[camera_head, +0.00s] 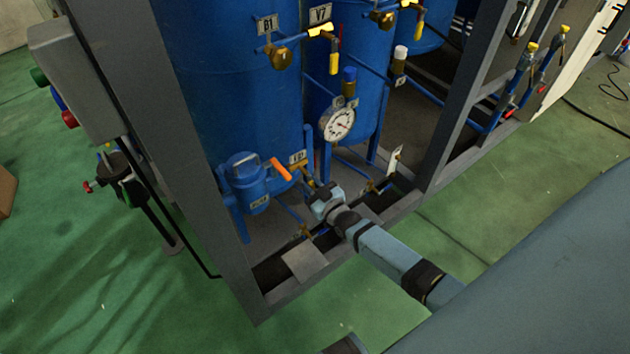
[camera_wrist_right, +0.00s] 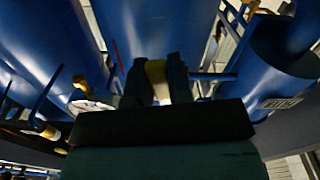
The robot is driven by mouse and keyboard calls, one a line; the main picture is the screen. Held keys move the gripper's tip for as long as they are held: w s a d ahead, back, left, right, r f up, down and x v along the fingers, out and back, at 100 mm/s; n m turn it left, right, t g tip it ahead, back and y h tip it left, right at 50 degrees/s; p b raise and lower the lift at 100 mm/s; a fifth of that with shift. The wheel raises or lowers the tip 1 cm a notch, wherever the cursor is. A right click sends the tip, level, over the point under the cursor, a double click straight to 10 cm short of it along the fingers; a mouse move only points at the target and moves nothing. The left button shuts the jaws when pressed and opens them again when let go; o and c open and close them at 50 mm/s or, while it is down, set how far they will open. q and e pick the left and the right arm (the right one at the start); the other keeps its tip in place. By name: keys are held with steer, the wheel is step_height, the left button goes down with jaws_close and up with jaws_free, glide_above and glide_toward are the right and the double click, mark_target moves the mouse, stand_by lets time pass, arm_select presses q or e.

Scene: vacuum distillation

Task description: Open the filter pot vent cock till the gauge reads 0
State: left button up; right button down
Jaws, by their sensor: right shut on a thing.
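The filter pot (camera_head: 247,182) is a small blue vessel at the lower left of the frame in the head view, with an orange lever (camera_head: 281,169) beside it. A small tag (camera_head: 297,157) stands just right of the lever, above brass fittings. My right gripper (camera_head: 318,194) is at these fittings, right of the pot. In the right wrist view its dark fingers (camera_wrist_right: 157,75) are shut on a yellow handle (camera_wrist_right: 156,72), which I take for the vent cock's. The fingers hide much of it. The round white gauge (camera_head: 338,124) hangs above the gripper; its reading is too small to tell.
Tall blue tanks (camera_head: 225,70) stand behind the pot. A grey frame post (camera_head: 192,170) rises at the left, and a low grey sill runs under my right arm. Yellow-handled valves (camera_head: 320,30) sit higher up. Green floor (camera_head: 480,210) is open at the right.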

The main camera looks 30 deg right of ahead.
steer(key=shift+a+m, duration=0.5)
steer(key=shift+m, duration=0.6)
steer(key=c, duration=1)
jaws_free()
steer(key=shift+c, duration=0.2)
steer(key=shift+s, duration=0.1)
steer(key=s+d+p, duration=0.1)
steer(key=s, duration=1.2)
steer(key=shift+s, duration=0.35)
